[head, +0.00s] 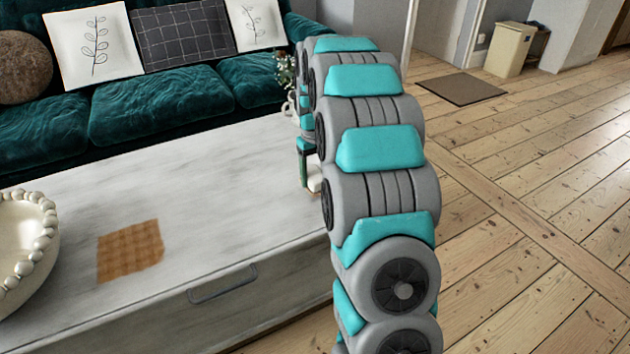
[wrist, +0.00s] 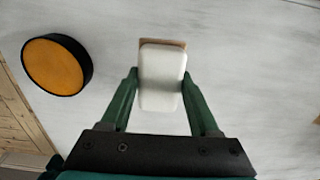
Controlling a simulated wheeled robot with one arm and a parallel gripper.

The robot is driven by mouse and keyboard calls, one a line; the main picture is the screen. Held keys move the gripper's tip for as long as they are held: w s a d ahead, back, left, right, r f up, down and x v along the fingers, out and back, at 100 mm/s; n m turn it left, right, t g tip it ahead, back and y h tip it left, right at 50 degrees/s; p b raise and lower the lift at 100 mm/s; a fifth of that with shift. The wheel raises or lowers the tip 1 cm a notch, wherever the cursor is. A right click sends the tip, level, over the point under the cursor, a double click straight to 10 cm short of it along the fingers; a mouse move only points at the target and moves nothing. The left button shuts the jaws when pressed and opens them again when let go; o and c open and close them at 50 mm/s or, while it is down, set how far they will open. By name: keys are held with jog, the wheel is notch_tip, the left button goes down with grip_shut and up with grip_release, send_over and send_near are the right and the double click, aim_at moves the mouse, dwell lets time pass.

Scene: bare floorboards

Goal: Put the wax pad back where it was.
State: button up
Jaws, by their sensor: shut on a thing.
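The wax pad appears to be the white, rounded block (wrist: 162,82) in the wrist view, with a thin brown edge showing at its far end. My gripper (wrist: 160,74) is shut on it, one green finger on each side. In the head view my gripper (head: 305,165) is near the right end of the grey-white table (head: 215,165), mostly hidden by my arm. Only a little of the white pad (head: 314,179) shows there. I cannot tell whether the pad touches the tabletop. A flat orange disc in a black rim (wrist: 57,65) lies left of the gripper in the wrist view.
A brown square patch (head: 130,250) lies on the table's near left part. A white beaded bowl (head: 25,245) stands at the left edge. A vase with flowers (head: 288,80) is partly hidden behind my arm. A teal sofa (head: 160,105) stands behind; the middle tabletop is clear.

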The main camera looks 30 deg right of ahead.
jog(key=shift+w+d, duration=0.3)
jog(key=shift+w, duration=0.2)
jog(key=shift+f+p, duration=0.35)
jog(key=shift+f, duration=1.5)
jog(key=shift+f, duration=0.15)
jog(key=o, duration=1.3)
